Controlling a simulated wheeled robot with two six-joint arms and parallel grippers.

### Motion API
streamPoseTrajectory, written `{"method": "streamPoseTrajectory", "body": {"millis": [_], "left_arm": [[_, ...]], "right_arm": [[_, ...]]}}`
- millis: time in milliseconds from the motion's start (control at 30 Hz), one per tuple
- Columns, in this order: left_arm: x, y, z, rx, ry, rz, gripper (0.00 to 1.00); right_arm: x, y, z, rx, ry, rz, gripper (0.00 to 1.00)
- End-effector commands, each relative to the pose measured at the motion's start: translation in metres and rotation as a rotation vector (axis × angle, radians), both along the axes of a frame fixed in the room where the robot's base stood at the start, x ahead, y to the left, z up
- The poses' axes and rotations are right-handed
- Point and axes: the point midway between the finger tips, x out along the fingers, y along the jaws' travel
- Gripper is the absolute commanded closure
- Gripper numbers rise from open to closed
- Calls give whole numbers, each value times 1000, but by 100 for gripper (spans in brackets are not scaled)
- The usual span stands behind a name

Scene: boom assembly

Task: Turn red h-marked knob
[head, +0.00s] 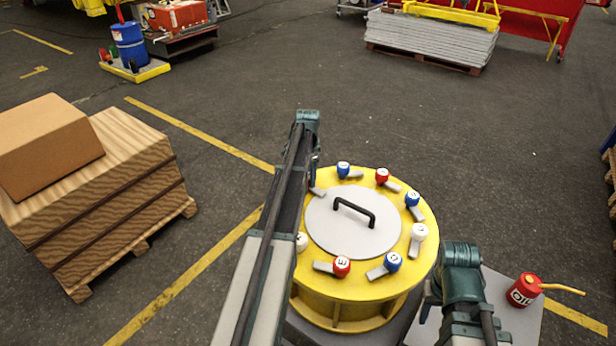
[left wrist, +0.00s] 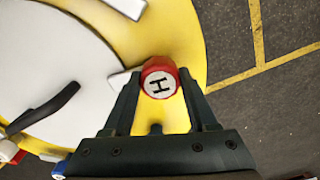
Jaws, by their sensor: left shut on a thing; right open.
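The red H-marked knob (left wrist: 160,82) sits on the yellow rim of the round drum in the left wrist view, its white face showing a black H. My left gripper (left wrist: 159,75) is shut on it, with one finger on each side. A pale grey lever (left wrist: 124,82) lies beside the knob. In the head view my left arm hides this knob and most of the gripper. The yellow drum (head: 345,307) has a grey lid (head: 335,232) with a black handle. My right arm is at the lower right of the head view; its gripper does not show.
Other red, blue and white knobs ring the rim, including a red knob (head: 341,266) and a white knob (head: 419,231). A red oil can (head: 524,290) stands right of the drum. A wooden crate (head: 100,190) with a cardboard box (head: 45,145) stands left. Open floor lies behind.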

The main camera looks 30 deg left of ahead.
Motion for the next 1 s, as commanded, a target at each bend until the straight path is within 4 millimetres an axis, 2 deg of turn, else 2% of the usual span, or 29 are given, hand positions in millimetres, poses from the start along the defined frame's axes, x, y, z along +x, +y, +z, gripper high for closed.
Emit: {"method": "streamPoseTrajectory", "body": {"millis": [267,1000], "left_arm": [[0,0,0,0,0,139,97],[0,0,0,0,0,832,97]], "right_arm": [[0,0,0,0,0,0,50],[0,0,0,0,0,0,50]]}}
